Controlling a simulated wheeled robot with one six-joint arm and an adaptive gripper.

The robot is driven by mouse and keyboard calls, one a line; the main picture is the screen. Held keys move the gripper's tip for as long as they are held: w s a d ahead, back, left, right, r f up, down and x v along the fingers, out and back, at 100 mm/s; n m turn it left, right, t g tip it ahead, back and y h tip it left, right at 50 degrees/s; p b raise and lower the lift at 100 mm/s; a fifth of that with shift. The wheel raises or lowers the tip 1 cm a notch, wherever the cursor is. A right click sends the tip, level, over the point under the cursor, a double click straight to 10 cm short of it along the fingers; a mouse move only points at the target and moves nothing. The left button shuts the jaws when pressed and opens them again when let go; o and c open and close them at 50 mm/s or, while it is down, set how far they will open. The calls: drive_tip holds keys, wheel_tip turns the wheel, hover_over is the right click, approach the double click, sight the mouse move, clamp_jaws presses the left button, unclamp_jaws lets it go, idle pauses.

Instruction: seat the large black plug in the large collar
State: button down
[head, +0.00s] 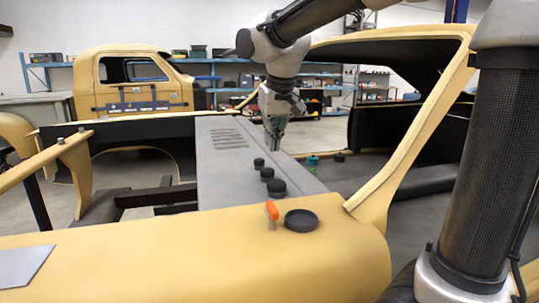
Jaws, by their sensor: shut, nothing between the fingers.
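Three round black pieces stand in a row on the grey panel (225,165), growing in size toward the viewer. The nearest and largest black piece (277,188) looks like a plug or a collar; I cannot tell which at this size. A wider, low black round piece (301,221) with a raised rim sits on the yellow body panel in front; it may be the large collar or a large plug. My gripper (274,146) points down over the far right part of the grey panel, behind the black row. It is shut and empty, apart from all of them.
An orange-topped piece (271,211) stands just left of the wide black piece. A teal piece (312,161) and a small black piece (340,157) lie to the right. A yellow pillar (415,120) rises at right. A grey sheet (22,267) lies front left.

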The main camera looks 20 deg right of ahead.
sight(276, 188)
drive_tip(key=x, duration=0.9)
drive_tip(key=shift+f, duration=0.3)
